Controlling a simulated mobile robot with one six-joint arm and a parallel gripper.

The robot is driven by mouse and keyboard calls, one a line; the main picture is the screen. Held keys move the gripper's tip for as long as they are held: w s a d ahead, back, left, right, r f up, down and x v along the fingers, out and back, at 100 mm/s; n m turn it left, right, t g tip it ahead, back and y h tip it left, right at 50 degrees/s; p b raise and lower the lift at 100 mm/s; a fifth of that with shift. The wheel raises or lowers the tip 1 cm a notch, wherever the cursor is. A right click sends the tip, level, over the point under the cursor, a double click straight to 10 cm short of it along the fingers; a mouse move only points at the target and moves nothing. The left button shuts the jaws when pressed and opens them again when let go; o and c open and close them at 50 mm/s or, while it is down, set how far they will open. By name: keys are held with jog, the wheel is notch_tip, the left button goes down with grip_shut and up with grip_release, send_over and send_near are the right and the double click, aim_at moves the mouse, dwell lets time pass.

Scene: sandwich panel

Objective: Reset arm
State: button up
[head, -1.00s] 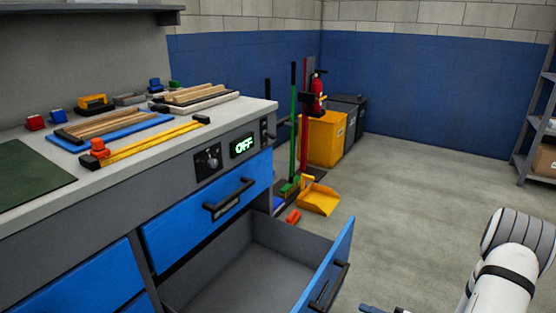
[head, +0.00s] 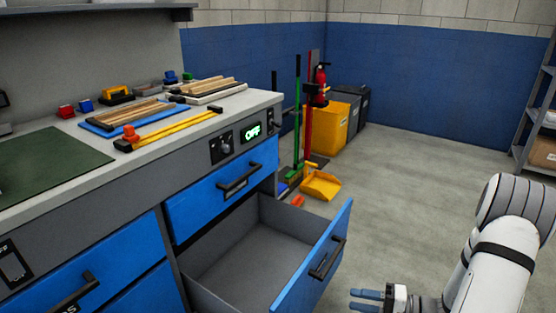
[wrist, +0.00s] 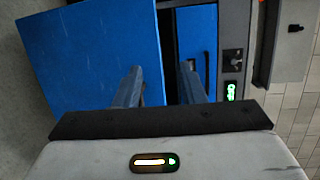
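My arm (head: 500,260), white with a grey-banded joint, shows at the lower right of the head view. My gripper (head: 354,299) is at the bottom edge, right of the open drawer (head: 348,215). Its two blue fingers point left with a gap between them, and nothing is held. The wrist view shows the same gripper (wrist: 162,70) with its fingers apart. Beyond them is a large blue panel (wrist: 90,45), seen turned on its side.
The workbench (head: 140,155) has sandwich parts, clamps and a green mat (head: 50,165) on top. Its open drawer looks empty and juts into the floor space. A yellow dustpan (head: 321,186), brooms and bins (head: 340,122) stand beyond. A shelf (head: 530,115) is at far right; middle floor is clear.

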jog(key=s+a+r+n+g+h+p, duration=0.1)
jog(key=s+a+r+g+h+p, duration=0.15)
jog(key=r+p, duration=0.4)
jog(key=s+a+r+n+g+h+p, duration=0.2)
jog(key=s+r+g+p, duration=0.1)
jog(key=r, duration=0.7)
jog(key=s+a+r+n+g+h+p, duration=0.1)
jog(key=s+a+r+g+h+p, duration=0.15)
jog(key=r+p, duration=0.4)
jog(key=s+r+t+h+p, duration=0.2)
jog(key=r+h+p, duration=0.2)
jog(key=r, duration=0.9)
jog(key=s+r+t+h+p, duration=0.2)
jog(key=r+t+h+p, duration=0.1)
jog(key=r+p, duration=0.7)
notch_tip(320, 180, up, 4)
jog(key=shift+s+d+f+n+h, duration=0.1)
jog(key=shift+s+d+n+h, duration=0.3)
jog(key=shift+h, duration=0.4)
jog(key=shift+w, duration=0.15)
